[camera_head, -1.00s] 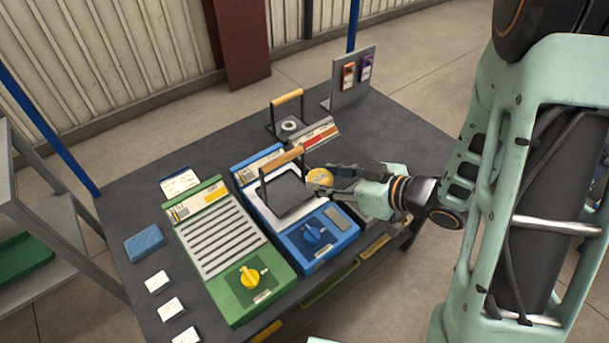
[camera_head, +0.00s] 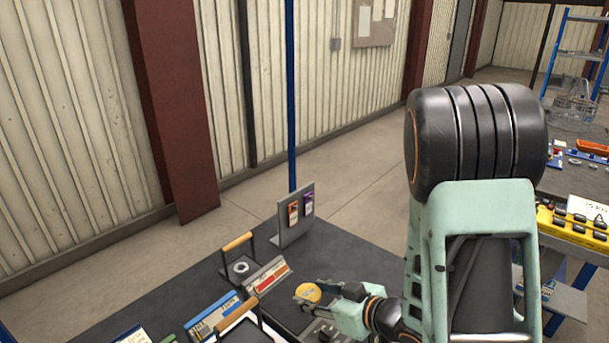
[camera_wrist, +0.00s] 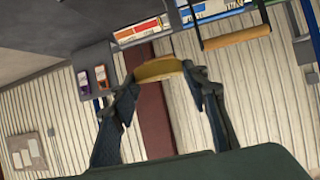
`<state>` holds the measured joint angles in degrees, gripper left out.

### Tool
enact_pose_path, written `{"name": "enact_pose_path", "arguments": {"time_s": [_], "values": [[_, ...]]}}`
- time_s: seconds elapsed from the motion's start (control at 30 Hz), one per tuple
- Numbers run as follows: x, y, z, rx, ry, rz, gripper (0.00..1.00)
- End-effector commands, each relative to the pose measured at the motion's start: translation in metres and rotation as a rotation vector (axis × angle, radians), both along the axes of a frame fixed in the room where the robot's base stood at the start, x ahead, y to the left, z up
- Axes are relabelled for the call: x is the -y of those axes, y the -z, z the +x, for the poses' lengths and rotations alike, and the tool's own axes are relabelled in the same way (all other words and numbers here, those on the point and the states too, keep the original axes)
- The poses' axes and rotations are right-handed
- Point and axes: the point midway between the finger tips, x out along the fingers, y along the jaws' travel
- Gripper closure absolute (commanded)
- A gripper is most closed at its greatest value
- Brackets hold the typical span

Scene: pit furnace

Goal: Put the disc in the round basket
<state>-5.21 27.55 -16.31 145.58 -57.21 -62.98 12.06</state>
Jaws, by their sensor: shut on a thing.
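My gripper (camera_head: 318,295) is shut on a yellow disc (camera_head: 306,292), held beside the workbench equipment. In the wrist view the disc (camera_wrist: 158,69) shows edge-on between the two fingertips. A wire basket (camera_head: 575,108) stands on a separate table at the far right of the head view, well away from my gripper. It is small there, and I cannot tell its exact shape or what is inside it.
The dark workbench (camera_head: 340,258) carries a small tray with a wooden handle (camera_head: 237,242), a grey upright panel (camera_head: 291,228) and a red-and-white labelled box (camera_head: 268,275). At right, a yellow case (camera_head: 570,228) stands near the other table (camera_head: 570,182). Open floor lies between them.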

Motion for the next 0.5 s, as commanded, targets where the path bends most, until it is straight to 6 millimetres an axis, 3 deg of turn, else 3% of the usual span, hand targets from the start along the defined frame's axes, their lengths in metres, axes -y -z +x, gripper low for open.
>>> {"name": "enact_pose_path", "arguments": {"time_s": [0.03, 0.2, 0.5], "values": [[0.007, -0.016, 0.012, 0.003, 0.061, 0.001, 0.94], [0.037, -0.04, 0.041, 0.002, 0.268, 0.002, 0.94], [0.086, -0.071, 0.064, 0.0, 0.578, 0.001, 0.94]]}}
